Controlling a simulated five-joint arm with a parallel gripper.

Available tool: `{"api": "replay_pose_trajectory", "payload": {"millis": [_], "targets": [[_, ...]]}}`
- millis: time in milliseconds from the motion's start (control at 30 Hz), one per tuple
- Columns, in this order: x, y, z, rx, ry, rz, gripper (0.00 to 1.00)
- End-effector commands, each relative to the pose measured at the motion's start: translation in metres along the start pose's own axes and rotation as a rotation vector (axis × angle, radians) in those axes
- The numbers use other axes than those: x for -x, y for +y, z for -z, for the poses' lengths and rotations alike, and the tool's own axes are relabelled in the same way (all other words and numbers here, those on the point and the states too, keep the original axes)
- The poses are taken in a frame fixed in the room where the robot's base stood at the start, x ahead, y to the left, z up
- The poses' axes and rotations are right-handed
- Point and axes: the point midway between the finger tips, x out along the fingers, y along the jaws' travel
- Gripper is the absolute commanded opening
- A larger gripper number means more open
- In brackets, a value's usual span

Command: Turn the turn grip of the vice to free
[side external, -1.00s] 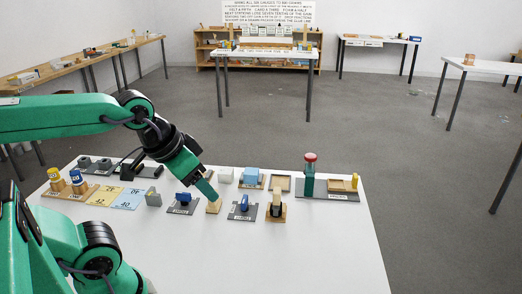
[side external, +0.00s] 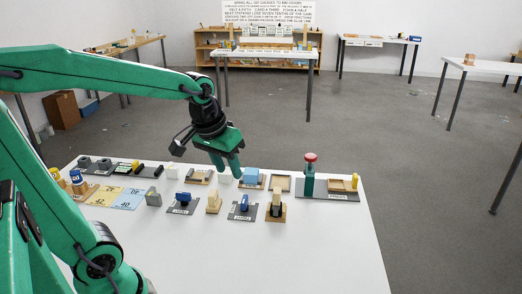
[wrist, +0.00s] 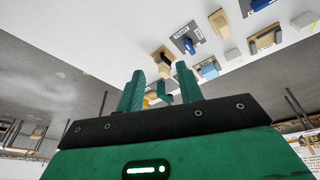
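A dark grey plate with a blue turn grip (side external: 244,203) lies in the front row on the white table. In the wrist view its label reads TIGHT beside the blue grip (wrist: 189,44), so I take it as the vice. A similar plate with a blue grip (side external: 184,198) lies farther left; its label is too small to read. My gripper (side external: 228,175) is raised above the back row, fingers down, behind the front plates. Its fingers are apart and empty in the wrist view (wrist: 160,70).
A beige block (side external: 214,201) stands between the two plates. A wooden base with a black and beige upright (side external: 276,207) stands right of the vice. A light blue block (side external: 252,176) is behind. A red-topped post (side external: 310,165) stands at right. The table front is clear.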

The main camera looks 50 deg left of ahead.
Motion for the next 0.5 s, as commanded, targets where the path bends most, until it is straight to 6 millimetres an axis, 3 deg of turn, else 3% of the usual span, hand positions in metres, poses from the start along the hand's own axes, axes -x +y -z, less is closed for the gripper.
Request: {"api": "replay_pose_trajectory", "payload": {"millis": [500], "targets": [[-0.079,-0.033,0.064,0.260,-0.157,0.065,0.36]]}}
